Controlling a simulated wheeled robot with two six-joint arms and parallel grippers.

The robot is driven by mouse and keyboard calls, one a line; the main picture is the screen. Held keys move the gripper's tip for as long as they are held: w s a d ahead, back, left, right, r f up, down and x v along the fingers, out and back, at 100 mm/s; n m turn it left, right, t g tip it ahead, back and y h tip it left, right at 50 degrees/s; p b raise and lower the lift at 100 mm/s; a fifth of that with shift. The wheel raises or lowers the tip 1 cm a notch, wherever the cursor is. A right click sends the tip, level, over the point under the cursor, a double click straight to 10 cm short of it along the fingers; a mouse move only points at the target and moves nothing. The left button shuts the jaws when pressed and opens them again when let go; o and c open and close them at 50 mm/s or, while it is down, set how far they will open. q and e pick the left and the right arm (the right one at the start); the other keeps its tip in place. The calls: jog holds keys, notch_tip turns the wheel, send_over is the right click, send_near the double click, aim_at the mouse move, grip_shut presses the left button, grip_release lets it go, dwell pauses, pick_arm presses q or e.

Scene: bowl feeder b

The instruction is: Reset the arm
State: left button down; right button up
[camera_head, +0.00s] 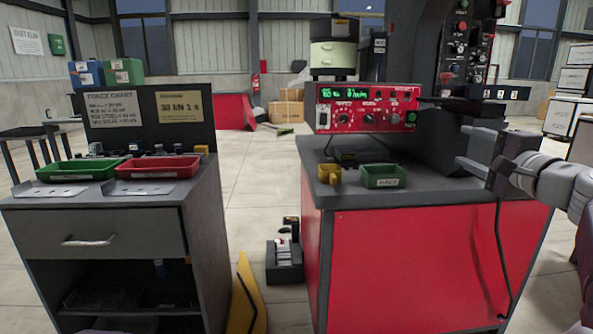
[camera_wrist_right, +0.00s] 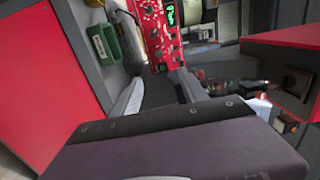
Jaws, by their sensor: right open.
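My right arm comes in from the right edge in the head view. Its gripper (camera_head: 463,149) is open and empty, with its two fingers apart and pointing left. It hangs in the air by the right side of the dark machine on the red cabinet. In the right wrist view, the dark gripper body fills the lower part and pale fingers (camera_wrist_right: 158,92) reach up. My left gripper is not in view.
A red cabinet (camera_head: 410,255) bears a green bin (camera_head: 383,183), a yellow piece (camera_head: 328,174) and a red control box (camera_head: 366,108). A dark workbench (camera_head: 95,240) at left bears a green tray (camera_head: 78,176) and a red tray (camera_head: 158,174).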

jog(key=w+a+f+n+g+y+p, duration=0.1)
jog(key=w+a+f+y, duration=0.1)
jog(key=a, duration=0.4)
jog(key=w+a+f+n+g+y+p, duration=0.1)
jog(key=w+a+f, duration=0.1)
jog(key=a, duration=0.4)
jog(key=s+a+f+n+g+p, duration=0.1)
jog(key=s+a+f+g, duration=0.1)
jog(key=a+f+g, duration=0.3)
jog(key=s+a+f+n+y+p, duration=0.1)
jog(key=s+a+f+n, duration=0.15)
jog(key=f, duration=0.55)
jog(key=s+a+f+n+g+p, duration=0.1)
jog(key=a+f+g, duration=0.25)
jog(key=f, duration=0.25)
jog(key=s+d+f+n+g+h+p, duration=0.1)
jog(key=s+d+f+n+g+h, duration=0.3)
jog(key=s+f, duration=0.7)
jog(key=s+f+n+g+h, duration=0.25)
jog(key=s+f+n, duration=0.25)
jog(key=s+f, duration=0.6)
pick_arm(q)
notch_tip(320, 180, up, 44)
jog(key=p, duration=3.8)
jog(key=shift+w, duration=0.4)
pick_arm(e)
notch_tip(320, 180, up, 39)
jog(key=shift+w+d+n, duration=0.15)
jog(key=shift+d+n, duration=0.25)
jog(key=shift+n, duration=0.05)
